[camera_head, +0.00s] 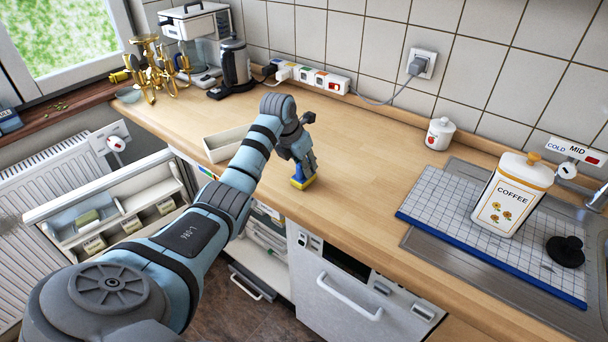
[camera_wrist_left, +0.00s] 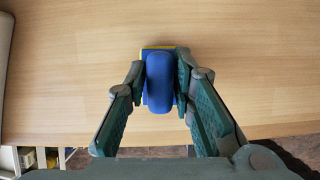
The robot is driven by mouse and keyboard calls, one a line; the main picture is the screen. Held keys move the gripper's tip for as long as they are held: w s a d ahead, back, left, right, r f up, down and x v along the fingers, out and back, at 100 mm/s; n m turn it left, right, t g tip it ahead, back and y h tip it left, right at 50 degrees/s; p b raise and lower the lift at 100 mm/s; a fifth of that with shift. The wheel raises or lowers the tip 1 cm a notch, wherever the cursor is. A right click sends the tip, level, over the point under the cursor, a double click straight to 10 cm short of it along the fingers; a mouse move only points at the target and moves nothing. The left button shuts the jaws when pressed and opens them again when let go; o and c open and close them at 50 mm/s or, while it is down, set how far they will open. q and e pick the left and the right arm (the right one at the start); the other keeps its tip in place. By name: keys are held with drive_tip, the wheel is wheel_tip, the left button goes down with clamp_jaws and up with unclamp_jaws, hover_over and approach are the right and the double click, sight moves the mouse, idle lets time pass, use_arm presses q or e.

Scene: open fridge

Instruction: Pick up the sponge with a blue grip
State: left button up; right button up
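The sponge (camera_head: 302,183) has a yellow base and a blue grip, and is at the front edge of the wooden counter in the head view. In the left wrist view its blue grip (camera_wrist_left: 159,84) lies between the two fingertips of my left gripper (camera_wrist_left: 161,78), with a strip of yellow showing behind it. The fingertips press against both sides of the grip. In the head view my left gripper (camera_head: 302,167) points down onto the sponge and hides part of it. I cannot tell whether the sponge is clear of the counter. My right gripper is out of view.
A pale open tray (camera_head: 228,143) lies left of my gripper, partly behind my arm. A black kettle (camera_head: 235,65) and brass object (camera_head: 152,70) stand at the back left. A coffee tin (camera_head: 512,195) stands on the drying mat (camera_head: 440,205) at right. The middle counter is clear.

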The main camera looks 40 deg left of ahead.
use_arm(q)
clamp_jaws()
wheel_tip(320, 180, up, 20)
drive_tip(key=p, duration=0.2)
drive_tip(key=shift+o, duration=0.2)
unclamp_jaws()
drive_tip(key=c, duration=0.3)
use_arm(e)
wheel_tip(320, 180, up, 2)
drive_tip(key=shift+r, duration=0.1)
use_arm(q)
clamp_jaws()
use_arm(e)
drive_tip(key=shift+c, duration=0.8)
